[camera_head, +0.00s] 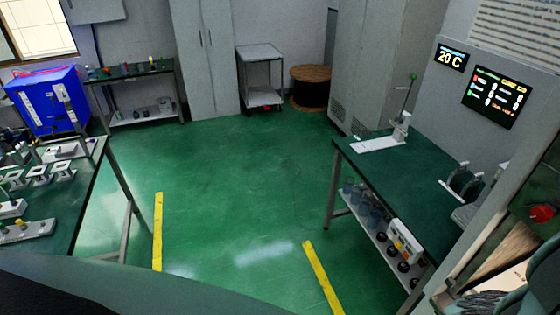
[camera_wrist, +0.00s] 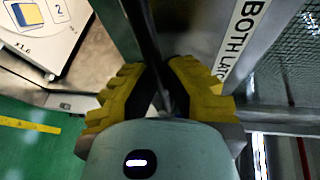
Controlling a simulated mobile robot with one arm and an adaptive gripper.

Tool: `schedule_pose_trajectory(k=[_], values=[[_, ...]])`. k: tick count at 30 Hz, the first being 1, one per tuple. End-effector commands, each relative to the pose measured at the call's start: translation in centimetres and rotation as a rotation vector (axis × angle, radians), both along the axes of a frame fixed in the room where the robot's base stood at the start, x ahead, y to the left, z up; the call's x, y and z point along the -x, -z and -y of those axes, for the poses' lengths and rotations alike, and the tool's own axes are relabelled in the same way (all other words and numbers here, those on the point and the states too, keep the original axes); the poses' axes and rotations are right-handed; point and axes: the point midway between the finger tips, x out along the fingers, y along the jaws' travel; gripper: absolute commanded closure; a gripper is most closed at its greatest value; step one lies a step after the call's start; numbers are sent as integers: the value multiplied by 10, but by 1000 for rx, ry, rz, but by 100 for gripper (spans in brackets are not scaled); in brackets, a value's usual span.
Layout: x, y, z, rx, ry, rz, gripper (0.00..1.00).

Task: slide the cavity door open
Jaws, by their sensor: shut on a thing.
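In the wrist view, my gripper (camera_wrist: 163,88) has its yellow ribbed fingers closed on a thin dark upright bar (camera_wrist: 150,35), which looks like the door's handle. The bar's lower part is hidden between the fingers. Right beside it is a grey metal door panel (camera_wrist: 203,28) with a white label (camera_wrist: 242,35) reading "BOTH LATC", cut off by the frame edge. Dark mesh (camera_wrist: 292,55) lies farther right. In the head view, a grey metal frame (camera_head: 478,250) crosses the right edge. I cannot tell how far open the door stands.
A white box marked 2 (camera_wrist: 45,25) is at upper left in the wrist view. In the head view, a red knob (camera_head: 542,213) is at the right, near a green-topped bench (camera_head: 400,185). A left bench (camera_head: 85,205) flanks clear green floor (camera_head: 235,190).

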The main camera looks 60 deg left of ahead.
Motion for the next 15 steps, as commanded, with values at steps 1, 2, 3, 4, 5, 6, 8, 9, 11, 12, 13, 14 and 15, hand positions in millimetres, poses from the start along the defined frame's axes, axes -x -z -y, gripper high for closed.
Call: schedule_pose_trajectory(k=[1,2,3,4,5,6,8,9,11,12,13,14,15], values=[[1,-2,3,4,7,3,100],[1,-2,3,4,7,3,100],[1,-2,3,4,7,3,88],[1,-2,3,4,7,3,84],[1,-2,3,4,7,3,81],[1,-1,3,3,6,2,77],[1,-1,2,1,5,2,71],[1,-1,2,1,5,2,67],[1,-1,2,1,4,2,61],[0,-1,2,1,4,1,59],[0,0,1,0,3,1,59],[0,0,1,0,3,1,59],[0,0,1,0,3,1,59]])
